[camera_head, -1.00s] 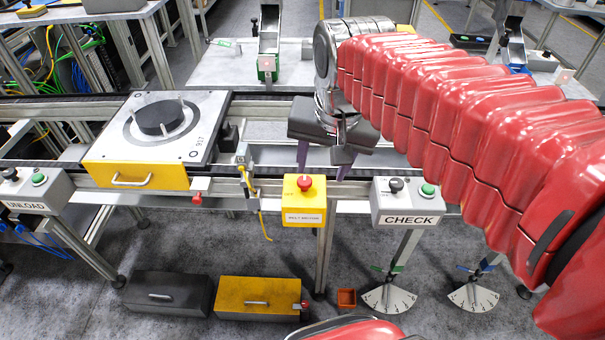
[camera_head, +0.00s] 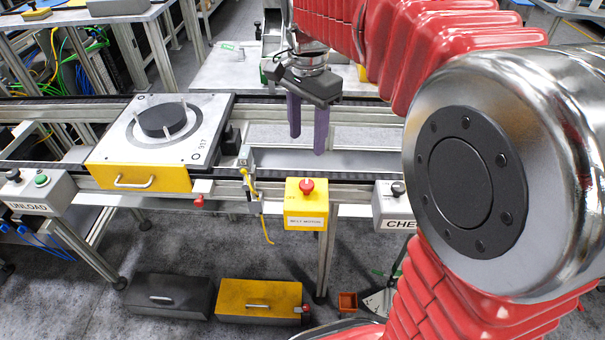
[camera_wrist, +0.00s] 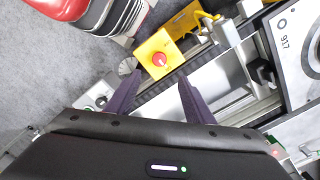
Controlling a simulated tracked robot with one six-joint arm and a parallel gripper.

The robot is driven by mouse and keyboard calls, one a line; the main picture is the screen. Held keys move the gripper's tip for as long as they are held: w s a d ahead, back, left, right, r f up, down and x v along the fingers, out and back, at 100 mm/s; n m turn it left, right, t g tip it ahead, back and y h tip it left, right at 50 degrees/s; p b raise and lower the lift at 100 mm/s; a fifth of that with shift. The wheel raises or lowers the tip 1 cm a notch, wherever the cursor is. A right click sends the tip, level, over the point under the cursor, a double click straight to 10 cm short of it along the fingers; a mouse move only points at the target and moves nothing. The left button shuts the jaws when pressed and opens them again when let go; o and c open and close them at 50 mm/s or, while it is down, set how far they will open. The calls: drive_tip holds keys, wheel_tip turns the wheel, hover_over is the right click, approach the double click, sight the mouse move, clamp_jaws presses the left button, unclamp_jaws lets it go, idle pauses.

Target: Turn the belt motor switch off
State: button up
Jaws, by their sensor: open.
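The belt motor switch is a yellow box (camera_head: 306,212) with a red knob (camera_head: 307,185) on top and a label on its front. It is fixed at the front edge of the conveyor. In the wrist view the yellow box (camera_wrist: 148,47) and its red knob (camera_wrist: 158,59) show beyond the fingertips, roughly between them. My gripper (camera_head: 307,142) is open, its two purple fingers pointing down above the conveyor, behind and above the switch. It also shows in the wrist view (camera_wrist: 160,80), with nothing between the fingers. The knob's exact setting is too small to tell.
A pallet marked 917 (camera_head: 205,115) sits on the conveyor at left. Grey UNLOAD (camera_head: 38,192) and CHECK (camera_head: 390,206) button boxes stand along the front edge. A yellow cable and bracket (camera_head: 250,185) are just left of the switch.

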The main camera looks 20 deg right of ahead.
sight(306, 183)
drive_tip(key=shift+f, duration=0.1)
wheel_tip(306, 183, down, 14)
drive_tip(key=shift+r, duration=0.15)
idle(0.6)
drive_tip(key=shift+c, duration=0.5)
drive_tip(key=c, duration=0.9)
drive_tip(key=shift+a, duration=0.1)
drive_tip(key=shift+c, duration=0.2)
